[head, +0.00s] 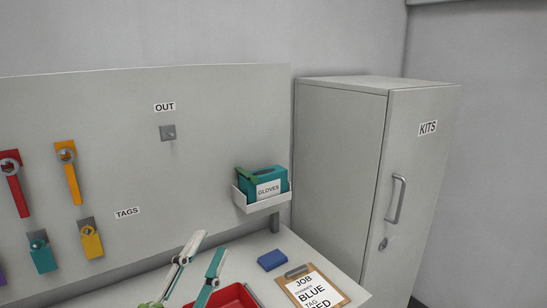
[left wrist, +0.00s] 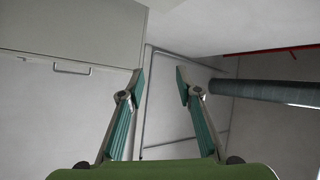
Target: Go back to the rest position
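My left gripper (head: 209,243) rises from the bottom of the head view, in front of the pegboard-like panel and beside the red tray. Its two teal-and-grey fingers stand apart with nothing between them. My right gripper is in neither view.
A red tray (head: 251,289), a blue block (head: 272,260) and a clipboard (head: 338,289) lie on the table. A glove box (head: 268,188) sits in a wall holder. Tools and tags hang on the panel (head: 220,110). A KITS cabinet (head: 340,150) stands shut at right.

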